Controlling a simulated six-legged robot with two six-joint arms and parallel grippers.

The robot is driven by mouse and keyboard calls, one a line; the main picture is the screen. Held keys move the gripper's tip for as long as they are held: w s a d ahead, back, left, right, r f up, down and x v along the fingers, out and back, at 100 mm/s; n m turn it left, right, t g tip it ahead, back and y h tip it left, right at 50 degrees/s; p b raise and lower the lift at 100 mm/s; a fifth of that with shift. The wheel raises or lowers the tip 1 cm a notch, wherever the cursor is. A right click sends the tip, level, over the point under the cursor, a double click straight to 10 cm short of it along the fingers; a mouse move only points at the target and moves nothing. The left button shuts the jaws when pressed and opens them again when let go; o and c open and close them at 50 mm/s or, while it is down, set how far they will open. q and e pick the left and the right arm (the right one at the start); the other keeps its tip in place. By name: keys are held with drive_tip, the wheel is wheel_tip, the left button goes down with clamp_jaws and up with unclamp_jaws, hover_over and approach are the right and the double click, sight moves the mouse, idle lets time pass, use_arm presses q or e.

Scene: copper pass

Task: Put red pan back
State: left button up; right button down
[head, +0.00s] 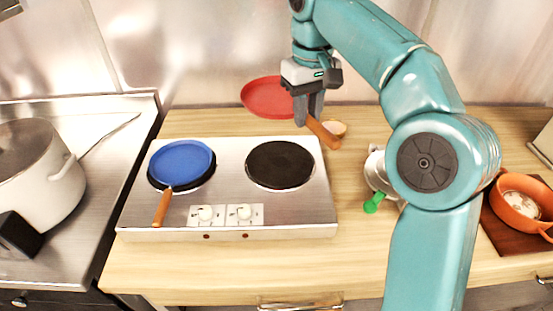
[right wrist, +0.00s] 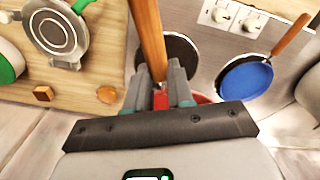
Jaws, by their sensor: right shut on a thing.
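The red pan (head: 266,98) is held in the air behind the two-burner hob (head: 275,213), in front of the metal back wall. Its brown handle (head: 325,134) points toward the front right. My right gripper (head: 308,110) is shut on the red pan near the root of the handle. In the right wrist view the handle (right wrist: 149,40) rises between the fingers (right wrist: 160,92), and most of the pan is hidden behind the gripper. The right burner (head: 280,165) is bare. A blue pan (head: 183,162) sits on the left burner. My left gripper is not in view.
A pale pot (head: 40,180) stands on the steel counter at left. A metal item with a green handle (head: 374,203) is partly behind my right arm. An orange pan (head: 519,208) lies on a dark board at right.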

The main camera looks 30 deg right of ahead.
drive_tip(key=f+b, duration=0.1)
drive_tip(key=f, duration=0.5)
drive_tip(key=f+b, duration=0.1)
drive_tip(key=f, duration=0.6)
drive_tip(key=f+b, duration=0.1)
drive_tip(key=f, duration=0.5)
drive_tip(key=shift+s+d+f, duration=0.15)
drive_tip(key=shift+d+f, duration=0.1)
drive_tip(key=shift+f, duration=0.1)
drive_tip(key=shift+d+f, duration=0.1)
drive_tip(key=shift+f, duration=0.1)
drive_tip(key=shift+f, duration=0.15)
drive_tip(key=c, duration=1)
unclamp_jaws()
